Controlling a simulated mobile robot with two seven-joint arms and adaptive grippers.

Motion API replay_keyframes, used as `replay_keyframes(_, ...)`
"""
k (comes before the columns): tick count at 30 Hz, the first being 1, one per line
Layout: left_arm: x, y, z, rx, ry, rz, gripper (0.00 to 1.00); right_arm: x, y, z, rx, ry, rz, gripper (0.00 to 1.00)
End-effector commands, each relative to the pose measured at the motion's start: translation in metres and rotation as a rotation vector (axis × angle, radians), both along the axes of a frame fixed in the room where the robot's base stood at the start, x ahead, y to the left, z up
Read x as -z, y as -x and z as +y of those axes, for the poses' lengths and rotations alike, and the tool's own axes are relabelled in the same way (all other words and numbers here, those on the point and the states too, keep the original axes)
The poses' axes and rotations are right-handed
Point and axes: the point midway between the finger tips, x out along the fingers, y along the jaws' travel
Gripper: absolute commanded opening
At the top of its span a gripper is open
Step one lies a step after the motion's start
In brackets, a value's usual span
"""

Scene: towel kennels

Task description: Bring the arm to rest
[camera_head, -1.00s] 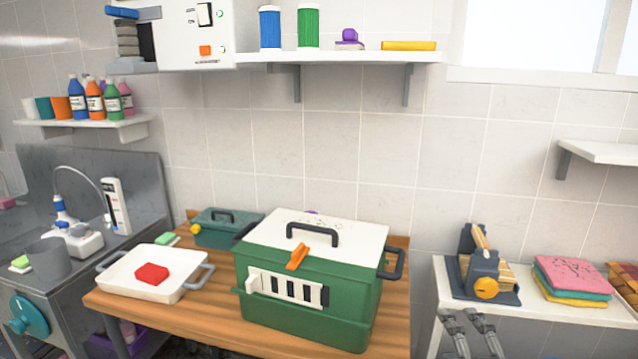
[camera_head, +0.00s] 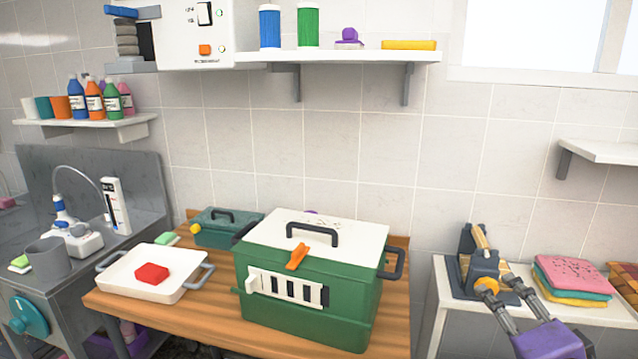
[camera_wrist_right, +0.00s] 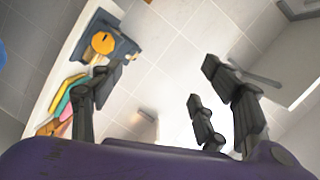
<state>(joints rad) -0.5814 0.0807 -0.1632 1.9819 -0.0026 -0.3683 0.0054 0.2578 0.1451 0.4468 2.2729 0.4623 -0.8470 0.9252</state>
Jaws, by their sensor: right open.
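My right gripper (camera_head: 500,286) shows at the lower right of the head view, its dark fingers spread and its purple body behind them. It is open with nothing between the fingers. In the picture its fingertips overlap the front of the grey-blue device with an orange knob (camera_head: 484,266); whether they touch it I cannot tell. In the right wrist view the open fingers (camera_wrist_right: 155,85) frame bare wall tiles, with the device (camera_wrist_right: 105,42) at the upper left. My left gripper is not in view.
Folded towels (camera_head: 570,272) lie beside the device on the white right-hand table (camera_head: 450,320). A green kennel box with a white lid (camera_head: 305,290) and a white tray (camera_head: 125,283) holding a red block (camera_head: 152,273) stand on the wooden table. A white shelf (camera_head: 600,152) juts out above right.

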Motion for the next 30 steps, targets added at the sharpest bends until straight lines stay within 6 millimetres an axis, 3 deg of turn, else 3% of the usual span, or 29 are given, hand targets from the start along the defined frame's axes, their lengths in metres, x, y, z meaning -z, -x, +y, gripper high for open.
replay_keyframes(6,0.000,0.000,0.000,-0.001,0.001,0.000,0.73,-0.050,-0.007,-0.036,-0.020,0.249,-0.019,0.69)
replay_keyframes(14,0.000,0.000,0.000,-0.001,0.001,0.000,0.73,-0.099,-0.012,-0.055,-0.036,0.461,-0.035,0.69)
replay_keyframes(23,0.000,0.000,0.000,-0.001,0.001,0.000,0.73,0.032,0.015,-0.057,-0.116,0.712,0.167,0.69)
replay_keyframes(26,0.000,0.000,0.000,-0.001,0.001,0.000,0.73,0.084,0.036,-0.057,-0.166,0.814,0.244,0.69)
replay_keyframes(30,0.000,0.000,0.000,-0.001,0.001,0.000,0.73,0.171,0.085,-0.053,-0.281,0.988,0.371,0.69)
